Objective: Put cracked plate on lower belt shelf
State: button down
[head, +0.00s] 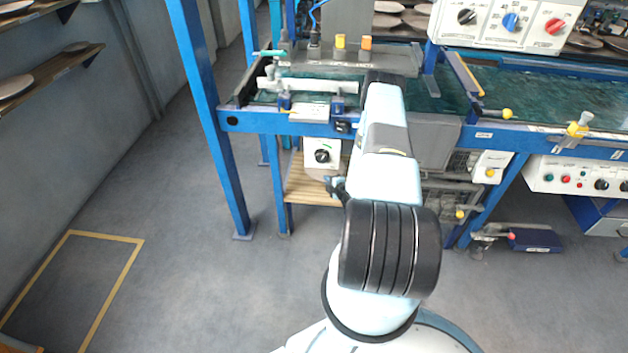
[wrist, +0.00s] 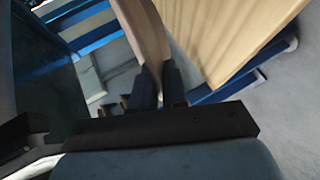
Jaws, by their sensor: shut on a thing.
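My gripper (wrist: 160,90) is shut on a thin, brownish-pink plate (wrist: 146,35), seen nearly edge-on and steeply tilted between the two dark fingers in the wrist view. No crack can be made out, and the plate's upper end runs out of that picture. A light wooden shelf board (wrist: 235,35) is close to the right of the plate; I cannot tell whether they touch.
The blue-framed belt machine (head: 400,120) spans the back, with a blue post (head: 208,110) left of the low shelf. A control box (head: 322,154) hangs just above the shelf. Wall shelves (head: 50,75) with plates are at far left. The floor at front left is clear.

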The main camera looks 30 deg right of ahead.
aim_at(328, 199)
jog(key=shift+w+d+f, duration=0.15)
jog(key=shift+w+d, duration=0.1)
jog(key=shift+f, duration=4.75)
jog(key=c, duration=1.4)
grip_release()
jog(key=v, duration=1.2)
jog(key=shift+a, duration=0.1)
